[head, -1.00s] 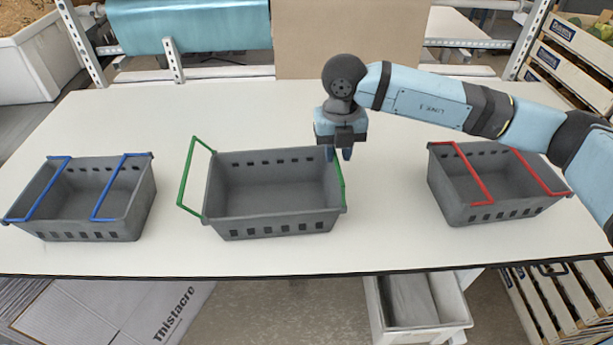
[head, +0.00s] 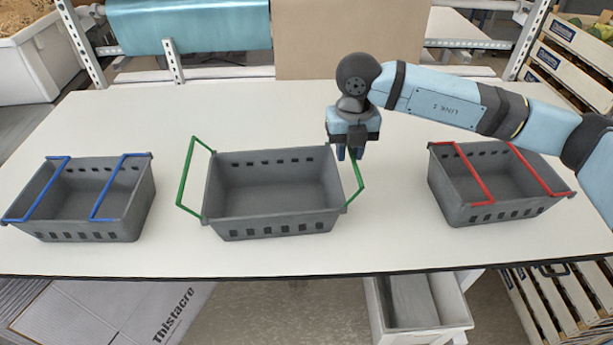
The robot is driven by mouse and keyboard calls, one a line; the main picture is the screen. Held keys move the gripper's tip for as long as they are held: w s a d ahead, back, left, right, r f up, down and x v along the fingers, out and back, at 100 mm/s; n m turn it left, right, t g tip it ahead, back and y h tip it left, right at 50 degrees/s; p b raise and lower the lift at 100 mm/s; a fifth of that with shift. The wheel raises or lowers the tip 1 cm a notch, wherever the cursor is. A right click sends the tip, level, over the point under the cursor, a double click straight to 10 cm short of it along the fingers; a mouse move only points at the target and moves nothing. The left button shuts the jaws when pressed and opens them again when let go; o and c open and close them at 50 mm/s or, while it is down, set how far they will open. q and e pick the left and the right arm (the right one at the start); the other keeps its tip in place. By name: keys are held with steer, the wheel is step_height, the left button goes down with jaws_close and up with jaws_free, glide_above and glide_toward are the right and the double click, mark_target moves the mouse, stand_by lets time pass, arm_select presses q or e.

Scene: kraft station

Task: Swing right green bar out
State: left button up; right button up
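The middle grey crate (head: 272,228) has two green bars. The left green bar (head: 186,178) stands out beyond the crate's left end. The right green bar (head: 357,178) leans outward past the right end, its near corner clear of the rim. My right gripper (head: 350,153) points down at the upper part of this bar, above the crate's far right corner. Its two dark fingers show apart, with a gap between them. The fingers hide part of the bar, so contact is unclear. My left gripper is not in view.
A grey crate with blue bars (head: 95,228) stands at the left, and one with red bars (head: 500,209) at the right. Both have their bars lying across the top. The white table (head: 400,240) is clear between the crates.

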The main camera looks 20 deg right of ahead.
steer(key=shift+r, duration=0.1)
step_height(320, 180, up, 8)
steer(key=a+p, duration=0.1)
steer(key=p, duration=0.2)
steer(key=shift+p, duration=0.3)
stand_by(0.4)
steer(key=shift+f, duration=0.2)
